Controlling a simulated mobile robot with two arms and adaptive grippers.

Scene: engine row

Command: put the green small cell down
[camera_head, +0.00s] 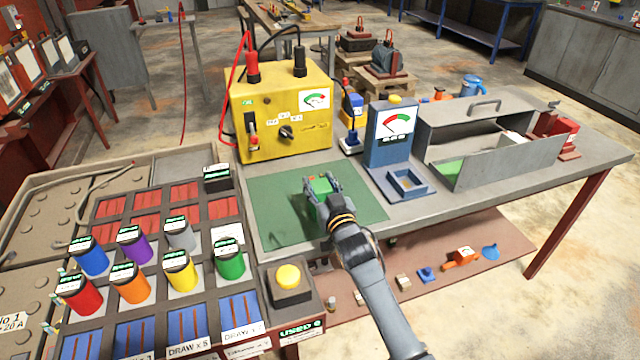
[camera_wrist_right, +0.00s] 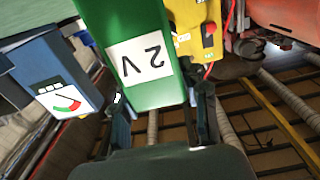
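The green small cell (camera_head: 319,187) is between the fingers of my right gripper (camera_head: 322,190), over the green mat (camera_head: 270,212) on the grey bench. In the right wrist view the cell (camera_wrist_right: 142,60) shows upside down with a white "2 V" label, and the fingers of my right gripper (camera_wrist_right: 162,115) are closed against its two sides. The fingers hide part of the cell in the head view. I cannot tell whether its bottom touches the mat. My left gripper is not in view.
A yellow power box (camera_head: 282,112) stands behind the mat. A blue meter with a small tray (camera_head: 392,140) stands to its right, then an open grey case (camera_head: 500,165). A rack of coloured cells (camera_head: 180,272) and a yellow button (camera_head: 288,278) are at left. The mat is otherwise clear.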

